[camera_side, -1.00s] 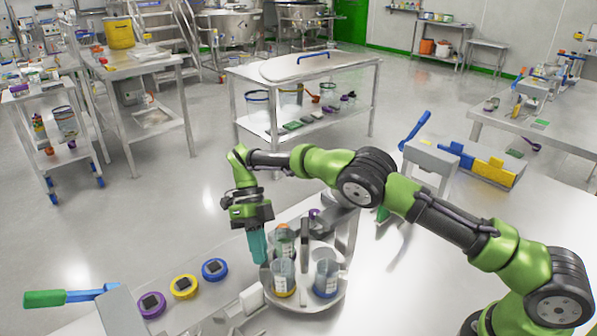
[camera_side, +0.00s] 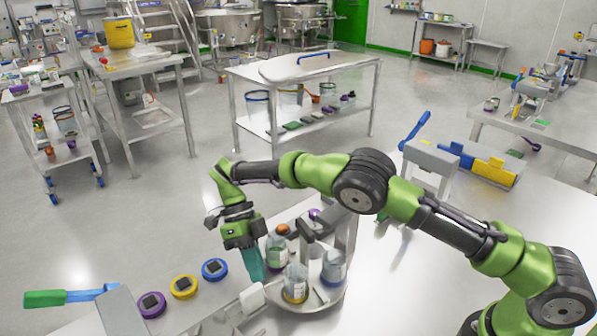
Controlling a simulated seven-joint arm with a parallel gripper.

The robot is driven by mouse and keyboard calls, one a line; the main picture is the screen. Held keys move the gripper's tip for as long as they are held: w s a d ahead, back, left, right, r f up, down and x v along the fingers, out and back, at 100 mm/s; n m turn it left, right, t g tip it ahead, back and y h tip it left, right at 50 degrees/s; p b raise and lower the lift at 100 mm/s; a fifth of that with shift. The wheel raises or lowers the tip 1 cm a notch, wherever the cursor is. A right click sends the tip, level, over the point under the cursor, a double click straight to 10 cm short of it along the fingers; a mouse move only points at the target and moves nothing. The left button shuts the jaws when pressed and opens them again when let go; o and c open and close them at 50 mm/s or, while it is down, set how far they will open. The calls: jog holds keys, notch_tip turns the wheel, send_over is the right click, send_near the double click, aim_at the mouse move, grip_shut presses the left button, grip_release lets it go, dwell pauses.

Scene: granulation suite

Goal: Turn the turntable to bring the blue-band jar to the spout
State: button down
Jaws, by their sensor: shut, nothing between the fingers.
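The round steel turntable (camera_side: 322,304) stands on the bench and carries several clear jars. The blue-band jar (camera_side: 333,266) is on its right side, in front of the metal post. Contact cannot be told.
A white block (camera_side: 252,298) sits at the turntable's front-left edge. Purple (camera_side: 151,304), yellow (camera_side: 184,286) and blue (camera_side: 214,269) round pieces line the bench at left. The bench right of the turntable is largely clear.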

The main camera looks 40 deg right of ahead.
jog(key=shift+s+a+n+h, duration=0.25)
jog(key=shift+s+n+h, duration=0.25)
jog(key=shift+n, duration=0.2)
dwell(0.4)
